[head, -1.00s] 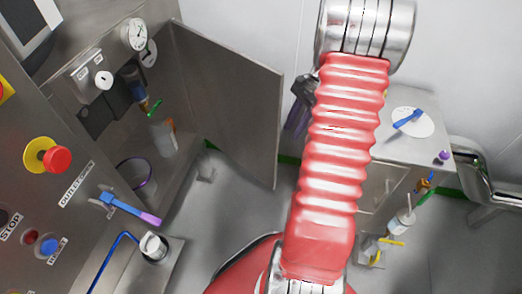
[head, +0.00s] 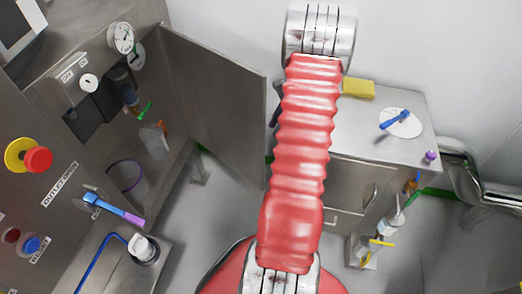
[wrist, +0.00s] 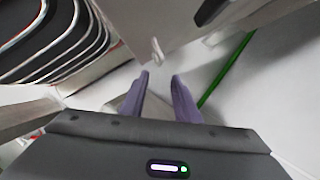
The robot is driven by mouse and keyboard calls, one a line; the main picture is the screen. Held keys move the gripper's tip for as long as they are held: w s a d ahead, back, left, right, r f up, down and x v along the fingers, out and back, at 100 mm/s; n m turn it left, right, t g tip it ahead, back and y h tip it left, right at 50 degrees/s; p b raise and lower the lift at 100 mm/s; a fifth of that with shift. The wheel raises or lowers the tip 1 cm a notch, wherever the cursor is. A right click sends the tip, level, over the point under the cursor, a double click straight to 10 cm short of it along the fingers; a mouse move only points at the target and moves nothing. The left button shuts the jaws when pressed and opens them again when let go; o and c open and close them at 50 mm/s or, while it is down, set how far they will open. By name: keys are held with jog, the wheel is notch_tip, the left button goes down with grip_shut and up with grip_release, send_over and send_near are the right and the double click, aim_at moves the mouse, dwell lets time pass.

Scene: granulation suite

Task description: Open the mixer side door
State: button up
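The mixer side door (head: 220,105) is a flat grey metal panel in the head view. It stands wide open, swung out from the cabinet at its left edge. My gripper is mostly hidden behind my red arm in the head view, close to the door's free edge. In the wrist view my gripper (wrist: 159,85) has two purple fingers with a gap between them and nothing held. A pale panel with a small light peg (wrist: 157,50) lies just beyond the fingertips; I cannot tell for certain that it is the door.
The open cabinet interior holds a clear container (head: 127,177). A grey bench (head: 365,140) with a yellow sponge (head: 358,89) and a white disc (head: 401,124) stands right of my arm. A bent metal pipe (head: 465,175) is farther right.

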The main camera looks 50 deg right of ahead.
jog(key=x, duration=1.3)
jog(key=shift+w+f, duration=0.1)
jog(key=shift+f, duration=0.25)
jog(key=shift+c, duration=0.4)
grip_shut()
